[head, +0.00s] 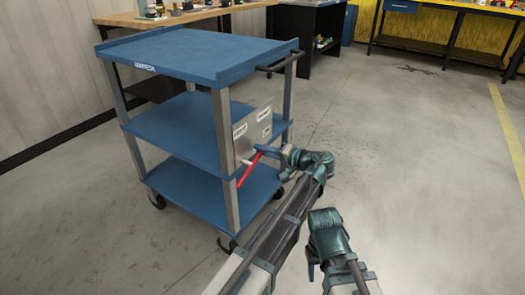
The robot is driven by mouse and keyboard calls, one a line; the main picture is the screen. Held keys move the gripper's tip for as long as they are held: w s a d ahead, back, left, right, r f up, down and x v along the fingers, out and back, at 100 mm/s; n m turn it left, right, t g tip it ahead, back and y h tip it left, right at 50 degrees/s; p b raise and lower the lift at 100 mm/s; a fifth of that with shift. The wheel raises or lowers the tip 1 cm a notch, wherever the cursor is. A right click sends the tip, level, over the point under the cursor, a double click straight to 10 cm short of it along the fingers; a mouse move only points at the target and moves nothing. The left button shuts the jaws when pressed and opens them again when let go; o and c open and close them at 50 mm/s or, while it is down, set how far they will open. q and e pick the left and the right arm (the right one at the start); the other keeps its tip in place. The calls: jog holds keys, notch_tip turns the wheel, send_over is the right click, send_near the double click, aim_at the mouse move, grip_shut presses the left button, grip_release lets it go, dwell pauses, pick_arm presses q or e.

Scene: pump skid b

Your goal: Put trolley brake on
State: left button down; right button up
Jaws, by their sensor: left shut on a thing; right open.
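The blue three-shelf trolley (190,55) stands left of centre in the head view. A grey plate (252,130) with small white labels, too small to read, is fixed at its near right side. A red brake lever (247,173) slants up and to the right below this plate. My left gripper (266,151) is at the lever's upper end and is shut on it; its fingers partly hide that end. My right gripper (312,269) is low in the view, well apart from the trolley, and is open and empty.
The trolley has a dark push handle (278,62) at its upper right and dark castors (227,243) below. A wooden workbench (185,16) stands behind it. The grey floor (420,160) to the right is clear.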

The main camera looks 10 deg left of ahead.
dwell(0.3)
pick_arm(q)
jog(key=c, duration=0.8)
grip_release()
jog(key=shift+c, duration=0.2)
